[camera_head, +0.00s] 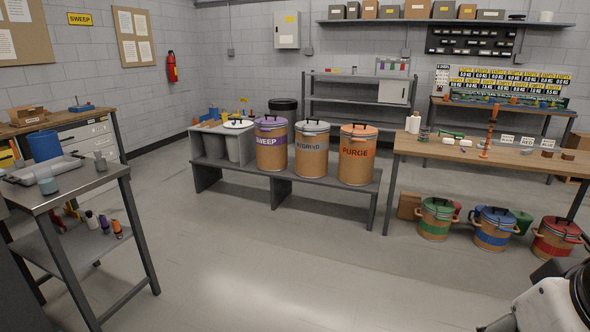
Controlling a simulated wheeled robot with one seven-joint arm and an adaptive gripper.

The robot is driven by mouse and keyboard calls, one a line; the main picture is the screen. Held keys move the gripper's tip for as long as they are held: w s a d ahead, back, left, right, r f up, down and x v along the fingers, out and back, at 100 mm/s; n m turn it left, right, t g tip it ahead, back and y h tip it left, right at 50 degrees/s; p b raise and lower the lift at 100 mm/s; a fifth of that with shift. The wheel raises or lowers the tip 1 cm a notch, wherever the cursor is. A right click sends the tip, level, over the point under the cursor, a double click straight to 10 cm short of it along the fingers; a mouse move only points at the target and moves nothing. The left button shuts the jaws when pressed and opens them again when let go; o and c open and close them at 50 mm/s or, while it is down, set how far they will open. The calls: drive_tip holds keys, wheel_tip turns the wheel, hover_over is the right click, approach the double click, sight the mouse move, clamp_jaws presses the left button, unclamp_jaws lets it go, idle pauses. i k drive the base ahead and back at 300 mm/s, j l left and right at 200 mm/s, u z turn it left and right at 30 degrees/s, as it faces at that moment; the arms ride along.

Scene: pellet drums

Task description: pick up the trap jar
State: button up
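No label marks a trap jar, so I cannot tell for sure which vessel it is. A small translucent jar with bluish-grey contents (47,184) stands upright near the front of the metal cart at the left. A smaller grey jar (100,161) stands farther right on the same cart top. Another small dark glass jar (424,134) stands on the wooden bench at the right. My gripper is out of view; only a white and black part of my arm shows at the bottom right corner, far from these vessels.
The metal cart (70,194) also carries a tray (38,168), with bottles on its lower shelf. Three lidded drums (271,148) stand on a low grey bench. Banded drums (436,220) sit under the wooden bench (470,153). The middle floor is clear.

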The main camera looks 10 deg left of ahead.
sight(43, 175)
drive_tip(key=i+j+u, duration=0.15)
drive_tip(key=i+u, duration=0.2)
drive_tip(key=u, duration=0.15)
drive_tip(key=i+u, duration=0.7)
drive_tip(key=u, duration=0.25)
drive_tip(key=i+j+u, duration=0.15)
drive_tip(key=i, duration=0.85)
drive_tip(key=i+z, duration=0.1)
drive_tip(key=i, duration=0.2)
drive_tip(key=i+j+z, duration=0.15)
drive_tip(key=i, duration=0.15)
